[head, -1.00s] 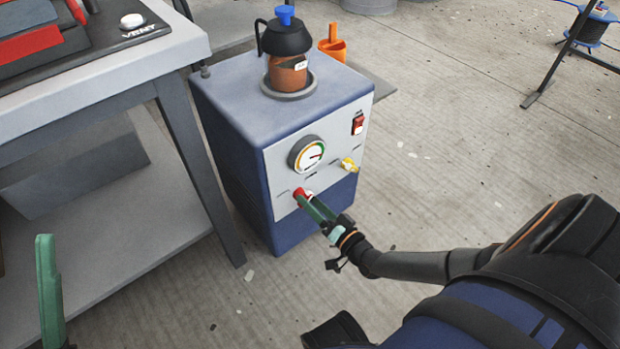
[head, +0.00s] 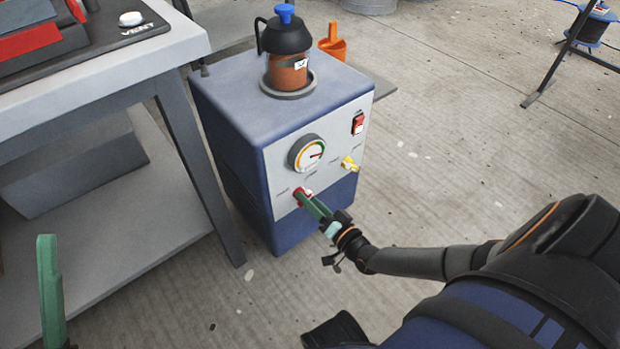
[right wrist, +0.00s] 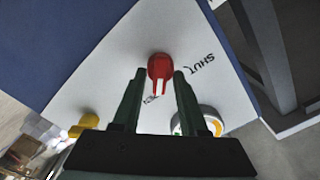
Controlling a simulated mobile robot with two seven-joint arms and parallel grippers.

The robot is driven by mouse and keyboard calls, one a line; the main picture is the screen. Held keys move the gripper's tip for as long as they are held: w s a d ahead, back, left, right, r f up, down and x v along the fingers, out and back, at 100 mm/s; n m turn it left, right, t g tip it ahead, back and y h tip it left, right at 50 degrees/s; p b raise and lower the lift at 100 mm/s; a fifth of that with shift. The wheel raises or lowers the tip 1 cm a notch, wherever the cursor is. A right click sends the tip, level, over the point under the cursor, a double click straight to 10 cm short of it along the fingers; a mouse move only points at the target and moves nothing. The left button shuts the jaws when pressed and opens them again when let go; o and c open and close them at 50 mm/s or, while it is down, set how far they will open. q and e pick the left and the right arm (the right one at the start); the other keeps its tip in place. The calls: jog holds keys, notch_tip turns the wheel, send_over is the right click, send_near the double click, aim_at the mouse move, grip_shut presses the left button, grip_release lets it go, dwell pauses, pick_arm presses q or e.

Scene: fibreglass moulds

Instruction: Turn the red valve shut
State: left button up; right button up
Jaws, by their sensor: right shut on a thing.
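The red valve (head: 301,192) is a small handle at the lower left of the pump box's pale front panel. My right gripper (head: 309,204) reaches it from the lower right, its green fingers closed on it. In the right wrist view the red valve (right wrist: 160,67) lies between the fingertips of my right gripper (right wrist: 159,76), its two prongs pointing down the picture. The word SHUT is printed to its right. The fingers hide part of the valve in the head view. My left gripper (head: 50,290) shows only as one green finger at the lower left.
The blue pump box (head: 230,160) carries a round gauge (head: 307,153), a yellow fitting (head: 349,163) and a red switch (head: 358,124). A lidded jar (head: 287,65) stands on top. A workbench (head: 180,45) is close on the left. The floor to the right is open.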

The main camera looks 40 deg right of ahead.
grip_shut()
jog(key=n+p, duration=0.1)
jog(key=n, duration=0.5)
jog(key=n+p, duration=0.1)
jog(key=n, duration=0.4)
jog(key=n+p, duration=0.2)
jog(key=n, duration=0.4)
jog(key=shift+a+n, duration=0.3)
jog(key=shift+a, duration=0.1)
jog(key=shift+n, duration=0.3)
jog(key=o, duration=1)
grip_release()
jog(key=shift+o, duration=0.2)
